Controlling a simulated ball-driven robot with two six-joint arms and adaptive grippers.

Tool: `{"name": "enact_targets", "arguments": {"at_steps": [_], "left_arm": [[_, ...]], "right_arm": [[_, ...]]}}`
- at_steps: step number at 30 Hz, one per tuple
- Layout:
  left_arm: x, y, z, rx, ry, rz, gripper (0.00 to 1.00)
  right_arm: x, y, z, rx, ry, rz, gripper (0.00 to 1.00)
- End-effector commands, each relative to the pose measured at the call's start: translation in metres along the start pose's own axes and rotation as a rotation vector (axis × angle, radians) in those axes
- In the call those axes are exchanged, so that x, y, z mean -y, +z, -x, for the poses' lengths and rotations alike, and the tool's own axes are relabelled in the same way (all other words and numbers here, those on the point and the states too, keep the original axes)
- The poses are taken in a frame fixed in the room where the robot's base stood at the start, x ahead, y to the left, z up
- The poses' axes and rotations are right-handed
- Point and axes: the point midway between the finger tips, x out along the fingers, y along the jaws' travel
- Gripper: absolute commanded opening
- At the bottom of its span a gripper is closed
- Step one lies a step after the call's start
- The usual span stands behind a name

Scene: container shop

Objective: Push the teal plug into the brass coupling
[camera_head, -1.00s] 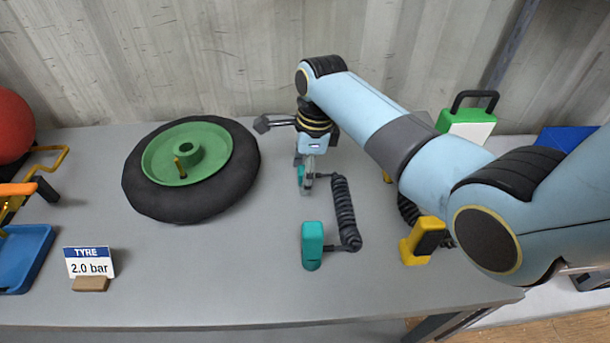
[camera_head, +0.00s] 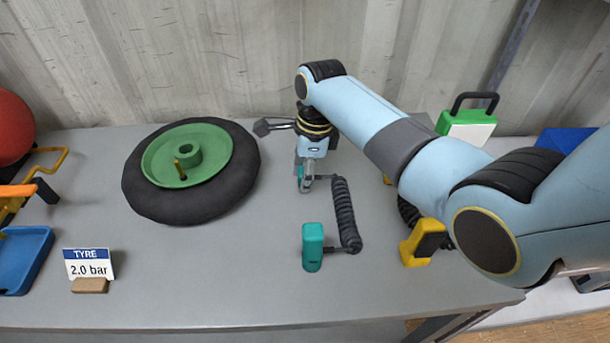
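My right gripper (camera_head: 306,186) points down near the middle of the table, with its fingers around a small teal piece (camera_head: 301,172) at the far end of a dark coiled hose (camera_head: 345,215). The fingers are small in view and partly hide this piece. The near end of the hose joins a teal block (camera_head: 313,247) standing upright on the table. I cannot make out a brass coupling for certain. My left gripper is not in view.
A black tyre (camera_head: 190,207) with a green hub lies at the left. A yellow device (camera_head: 419,243) stands right of the teal block. A green-and-white case (camera_head: 466,128) is at the back right. The front middle table is clear.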

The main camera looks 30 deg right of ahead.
Motion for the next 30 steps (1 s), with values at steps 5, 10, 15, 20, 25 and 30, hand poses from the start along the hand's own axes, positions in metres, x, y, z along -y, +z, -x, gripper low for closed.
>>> {"name": "enact_targets", "arguments": {"at_steps": [5, 10, 15, 20, 25, 30], "left_arm": [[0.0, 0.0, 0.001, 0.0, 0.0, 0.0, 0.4], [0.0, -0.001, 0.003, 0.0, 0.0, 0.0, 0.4], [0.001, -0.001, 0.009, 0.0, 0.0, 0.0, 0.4], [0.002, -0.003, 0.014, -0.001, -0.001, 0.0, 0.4], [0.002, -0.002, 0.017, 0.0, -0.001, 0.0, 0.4], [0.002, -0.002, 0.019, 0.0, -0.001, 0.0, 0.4]], "right_arm": [[0.0, 0.001, 0.005, 0.0, -0.001, 0.0, 0.04], [0.001, 0.003, 0.023, 0.001, -0.003, 0.0, 0.04], [-0.011, -0.006, 0.051, -0.003, -0.001, -0.001, 0.04], [-0.036, -0.029, 0.077, -0.002, -0.003, 0.001, 0.04], [-0.06, -0.051, 0.1, -0.002, -0.003, 0.001, 0.04], [-0.076, -0.064, 0.114, -0.001, -0.001, 0.001, 0.04]]}}
